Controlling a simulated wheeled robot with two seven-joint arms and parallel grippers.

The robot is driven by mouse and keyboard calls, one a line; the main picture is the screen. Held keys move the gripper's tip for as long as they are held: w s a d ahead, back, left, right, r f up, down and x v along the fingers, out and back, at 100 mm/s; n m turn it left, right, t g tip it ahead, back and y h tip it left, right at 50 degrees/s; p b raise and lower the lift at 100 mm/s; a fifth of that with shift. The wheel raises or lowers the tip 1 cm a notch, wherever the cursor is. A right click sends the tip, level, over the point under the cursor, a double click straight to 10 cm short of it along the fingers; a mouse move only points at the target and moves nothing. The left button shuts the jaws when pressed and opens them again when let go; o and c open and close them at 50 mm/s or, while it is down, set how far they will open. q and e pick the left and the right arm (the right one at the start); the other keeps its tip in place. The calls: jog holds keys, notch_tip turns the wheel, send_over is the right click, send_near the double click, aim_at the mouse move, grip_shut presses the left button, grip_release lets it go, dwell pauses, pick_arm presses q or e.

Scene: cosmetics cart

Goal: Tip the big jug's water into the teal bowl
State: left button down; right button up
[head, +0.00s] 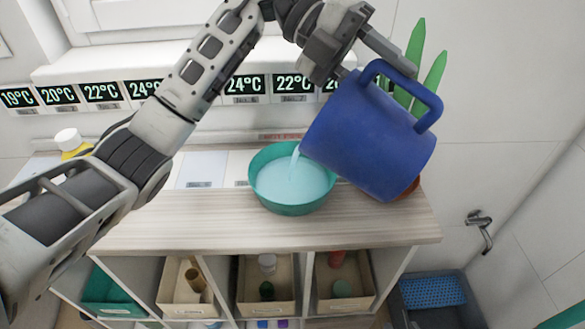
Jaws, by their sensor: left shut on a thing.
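The big blue jug (362,140) is held in the air, tilted with its mouth to the left over the right side of the teal bowl. A thin stream of pale water (295,163) runs from the jug's lip into the bowl. The teal bowl (292,208) stands upright on the wooden cart top and holds pale blue water well up its inside. The inside of the jug is hidden. My right gripper is not in view.
The cart top (200,222) is clear left of the bowl. A yellow bottle with a white cap (70,142) stands at the far left. A plant with green leaves (415,60) is behind the jug. Bins (265,310) fill the shelf below. Temperature displays (245,86) line the back.

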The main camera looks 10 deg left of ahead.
aim_at(356, 73)
jog(key=shift+f, duration=0.15)
pick_arm(q)
jog(key=shift+w+a+h+b, duration=0.15)
jog(key=shift+a+h+b, duration=0.15)
jog(key=shift+a+b, duration=0.2)
pick_arm(e)
jog(key=shift+f, duration=0.2)
pick_arm(q)
jog(key=shift+a, duration=0.15)
pick_arm(e)
jog(key=shift+a+r, duration=0.1)
pick_arm(q)
jog(key=shift+w+a+g+h+b, duration=0.15)
jog(key=shift+w+a+h+b, duration=0.1)
jog(key=shift+a, duration=0.25)
jog(key=shift+w+a+g+h+b, duration=0.15)
jog(key=shift+a+h, duration=0.1)
jog(key=shift+a, duration=0.2)
jog(key=shift+w+a+f+h+b, duration=0.15)
jog(key=shift+a+h+b, duration=0.1)
jog(key=shift+a, duration=0.2)
jog(key=shift+w+a+f+h+b, duration=0.15)
jog(key=shift+a+h, duration=0.1)
jog(key=shift+a, duration=0.2)
pick_arm(e)
jog(key=shift+f, duration=0.45)
